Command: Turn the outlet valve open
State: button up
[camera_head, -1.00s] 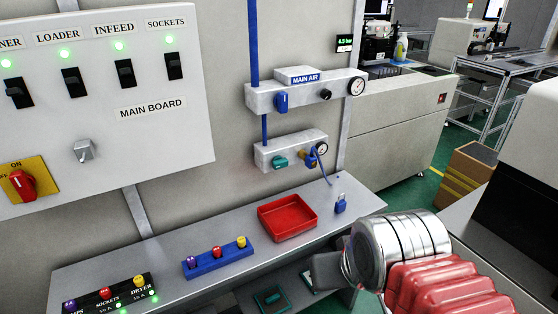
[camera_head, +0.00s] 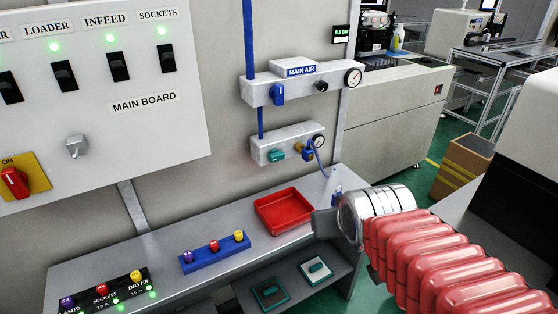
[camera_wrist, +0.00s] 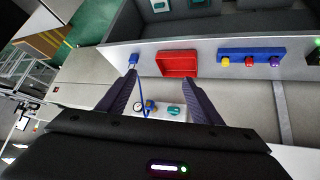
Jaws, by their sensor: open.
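The lower air block (camera_head: 285,143) is on the wall under the MAIN AIR block (camera_head: 305,84). It carries a teal handle (camera_head: 277,154), a brass fitting (camera_head: 304,151) with a blue hose, and a round gauge (camera_head: 318,141). No label names the outlet valve. In the wrist view the teal handle (camera_wrist: 174,111) and gauge (camera_wrist: 139,106) appear upside down between my gripper's spread fingers (camera_wrist: 162,66). My gripper (camera_head: 324,222) is open and empty, apart from the block, low and right of it in the head view. The wrist hides part of it there.
A bench (camera_head: 180,275) under the block holds a red tray (camera_head: 284,211) and a blue strip (camera_head: 215,248) with coloured knobs. A blue padlock (camera_head: 337,193) is partly hidden behind my wrist. The MAIN AIR block has a blue handle (camera_head: 278,93).

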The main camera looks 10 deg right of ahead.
jog(key=w+d+f+n+t, duration=0.1)
jog(key=w+t, duration=0.1)
jog(key=w, duration=0.5)
jog(key=w+d+f+n+t, duration=0.1)
jog(key=w+d+t, duration=0.1)
jog(key=w, duration=0.5)
jog(key=w+a+f+n+t+y, duration=0.2)
jog(key=w+a+f+t+y, duration=0.2)
jog(key=w+t+y, duration=0.1)
jog(key=shift+w+a+y, duration=0.25)
jog(key=shift+w+y, duration=0.5)
jog(key=shift+y, duration=0.45)
jog(key=shift+f, duration=0.1)
jog(key=shift+w, duration=0.1)
